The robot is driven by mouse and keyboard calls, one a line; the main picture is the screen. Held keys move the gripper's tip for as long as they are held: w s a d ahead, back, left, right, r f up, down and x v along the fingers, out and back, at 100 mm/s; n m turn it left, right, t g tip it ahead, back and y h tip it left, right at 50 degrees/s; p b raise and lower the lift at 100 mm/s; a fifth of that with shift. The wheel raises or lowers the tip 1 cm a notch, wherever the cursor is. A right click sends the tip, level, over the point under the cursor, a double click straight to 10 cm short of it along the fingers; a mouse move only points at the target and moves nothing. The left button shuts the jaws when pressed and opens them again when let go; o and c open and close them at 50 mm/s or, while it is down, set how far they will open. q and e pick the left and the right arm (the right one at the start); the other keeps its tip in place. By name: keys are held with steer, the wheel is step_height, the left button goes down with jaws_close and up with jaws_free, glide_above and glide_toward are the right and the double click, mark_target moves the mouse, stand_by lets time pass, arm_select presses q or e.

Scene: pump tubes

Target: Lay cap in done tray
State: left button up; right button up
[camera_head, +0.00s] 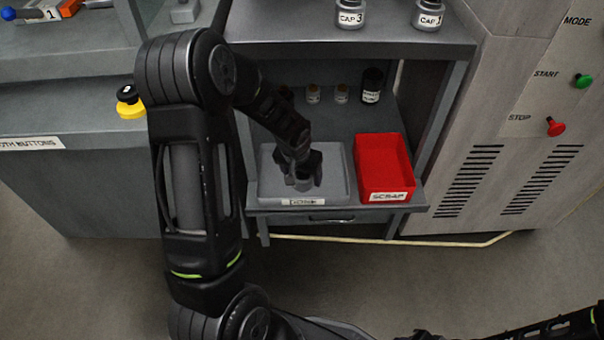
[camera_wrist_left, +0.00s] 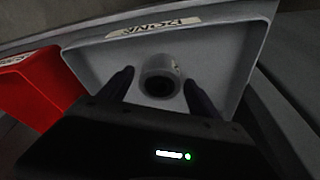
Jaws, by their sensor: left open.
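The done tray (camera_head: 334,170) is a shallow grey tray on the lower shelf, with a label on its front edge. A small grey cylindrical cap (camera_head: 303,185) is inside it near the middle. In the left wrist view the cap (camera_wrist_left: 158,66) shows a dark round hole, and the tray (camera_wrist_left: 228,45) surrounds it. My left gripper (camera_head: 303,178) points down into the tray. Its fingers are apart, one on each side of the cap, seen in the left wrist view (camera_wrist_left: 158,84). Contact between fingers and cap cannot be told. My right gripper is out of view.
The red scrap bin (camera_head: 372,160) stands right of the tray. Behind are small bottles (camera_head: 341,93) and a black bottle (camera_head: 372,85). A yellow-and-black button (camera_head: 130,102) is at left.

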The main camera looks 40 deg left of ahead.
arm_select(q)
steer(key=shift+r+p, duration=0.3)
steer(key=shift+r, duration=0.25)
steer(key=p+v, duration=0.3)
steer(key=v, duration=0.8)
steer(key=shift+s, duration=0.2)
